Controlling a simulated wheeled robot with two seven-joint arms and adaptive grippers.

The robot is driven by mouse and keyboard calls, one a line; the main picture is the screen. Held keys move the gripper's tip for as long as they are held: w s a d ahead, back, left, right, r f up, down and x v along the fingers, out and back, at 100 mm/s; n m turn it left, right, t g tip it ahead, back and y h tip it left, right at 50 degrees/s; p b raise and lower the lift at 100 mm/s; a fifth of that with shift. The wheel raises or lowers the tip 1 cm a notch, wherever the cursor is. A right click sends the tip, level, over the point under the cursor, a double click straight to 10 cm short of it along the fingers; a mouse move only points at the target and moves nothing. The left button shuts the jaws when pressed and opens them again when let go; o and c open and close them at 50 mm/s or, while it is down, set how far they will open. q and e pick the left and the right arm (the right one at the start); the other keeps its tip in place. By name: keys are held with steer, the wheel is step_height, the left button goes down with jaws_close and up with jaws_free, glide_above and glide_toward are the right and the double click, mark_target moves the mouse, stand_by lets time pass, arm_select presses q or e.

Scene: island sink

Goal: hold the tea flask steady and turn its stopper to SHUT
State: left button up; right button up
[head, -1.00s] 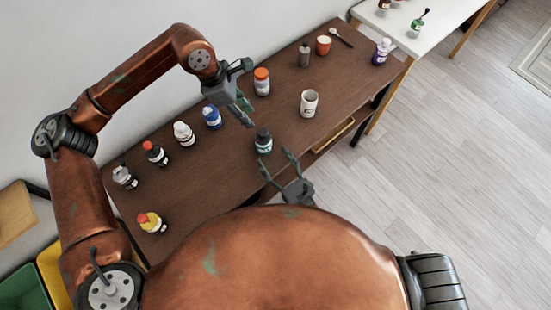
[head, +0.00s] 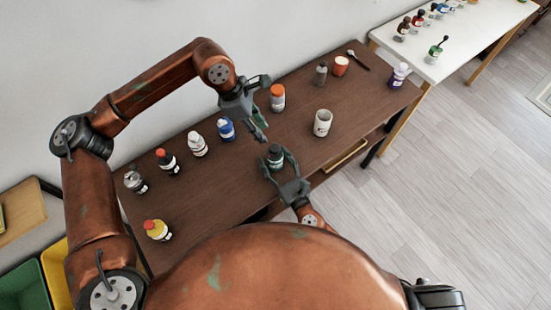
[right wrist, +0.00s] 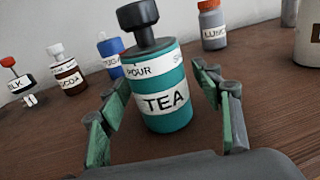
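The tea flask (head: 275,157) is teal with a black stopper and stands upright near the brown table's front edge. In the right wrist view the flask (right wrist: 166,100) shows a TEA label. Its knobbed black stopper (right wrist: 138,17) sits above a white band reading POUR at front left, with an S-word cut off at the right. My right gripper (head: 277,160) is open, its fingers on either side of the flask; in the right wrist view a gap shows beside each finger. My left gripper (head: 262,121) is above the table, behind the flask, apart from it, and looks open and empty.
More bottles line the left of the brown table (head: 225,180). Table around the flask is bare.

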steer(key=c, duration=1.2)
stand_by(0.8)
